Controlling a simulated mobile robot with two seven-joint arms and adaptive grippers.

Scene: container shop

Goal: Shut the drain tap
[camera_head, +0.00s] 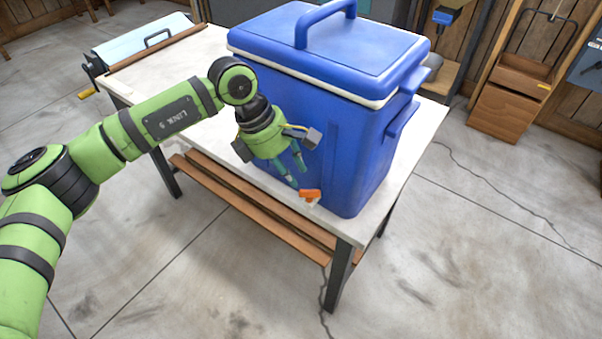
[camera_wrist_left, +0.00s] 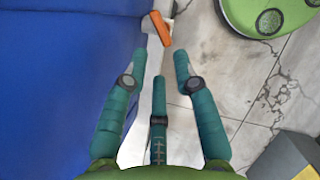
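The blue cooler (camera_head: 355,150) stands on the table with its lid on. Its drain tap (camera_head: 310,196) sits low on the near side, with an orange handle and a pale body. In the left wrist view the tap's orange handle (camera_wrist_left: 160,28) lies just beyond the fingertips, its long side slanting. My left gripper (camera_head: 298,178) is beside the cooler's near wall, close to the tap. In the left wrist view my left gripper (camera_wrist_left: 160,62) has its teal fingers spread, with nothing held between them. Whether any finger touches the tap is unclear. My right gripper is not in view.
The cooler's blue wall (camera_wrist_left: 60,70) is close along the left of the wrist view. The pale tabletop (camera_head: 190,70) has bare room left of the cooler. A wooden shelf (camera_head: 260,205) runs below the table's near edge.

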